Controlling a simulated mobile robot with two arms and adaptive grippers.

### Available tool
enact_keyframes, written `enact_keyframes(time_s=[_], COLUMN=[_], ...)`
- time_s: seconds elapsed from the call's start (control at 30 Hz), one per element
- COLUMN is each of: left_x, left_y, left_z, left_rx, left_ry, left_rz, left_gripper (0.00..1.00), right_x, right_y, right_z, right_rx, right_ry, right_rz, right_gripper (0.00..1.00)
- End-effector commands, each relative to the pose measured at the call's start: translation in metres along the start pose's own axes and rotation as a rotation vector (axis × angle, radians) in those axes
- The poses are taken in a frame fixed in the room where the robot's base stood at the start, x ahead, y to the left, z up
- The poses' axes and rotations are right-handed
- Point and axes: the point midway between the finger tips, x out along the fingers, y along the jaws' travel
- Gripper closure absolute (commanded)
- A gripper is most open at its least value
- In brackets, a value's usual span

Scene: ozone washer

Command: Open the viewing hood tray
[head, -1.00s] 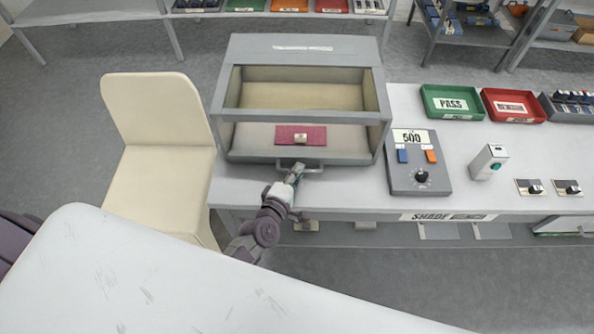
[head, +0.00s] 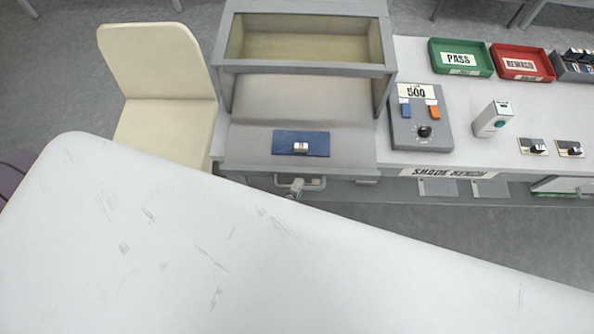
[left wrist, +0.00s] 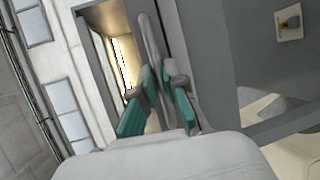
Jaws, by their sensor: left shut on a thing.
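The viewing hood (head: 303,68) is a grey box with a window, standing on the bench. Its grey tray (head: 255,120) sticks out of the front toward me, past the bench's front edge. A blue rectangular piece with a small pale block (head: 301,147) lies on the tray. My left gripper (head: 297,186) is at the tray's handle (head: 318,183), below the tray front. In the left wrist view the teal-padded fingers (left wrist: 160,97) are shut on the handle bar (left wrist: 150,45). My right gripper is not in view.
A control box marked 500 (head: 419,120) stands right of the hood. A small white device (head: 491,119), a green PASS tray (head: 461,58) and a red tray (head: 523,63) are farther right. A cream chair (head: 158,75) stands left of the bench.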

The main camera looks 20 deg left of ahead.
Motion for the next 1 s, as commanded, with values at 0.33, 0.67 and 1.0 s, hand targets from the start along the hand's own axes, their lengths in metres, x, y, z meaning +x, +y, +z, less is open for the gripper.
enact_keyframes(time_s=[0.33, 0.67, 1.0], left_x=[-0.012, -0.011, -0.016], left_y=[-0.003, -0.003, -0.003], left_z=[0.005, 0.005, 0.005], left_rx=[0.001, 0.001, 0.001], left_ry=[0.000, 0.000, 0.000], left_rz=[0.000, -0.001, -0.001], left_gripper=[1.00, 0.77, 0.77], right_x=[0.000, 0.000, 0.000], right_y=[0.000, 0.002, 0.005], right_z=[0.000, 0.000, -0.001], right_rx=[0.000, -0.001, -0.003], right_ry=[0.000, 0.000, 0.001], right_rz=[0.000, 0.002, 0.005], right_gripper=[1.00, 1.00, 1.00])
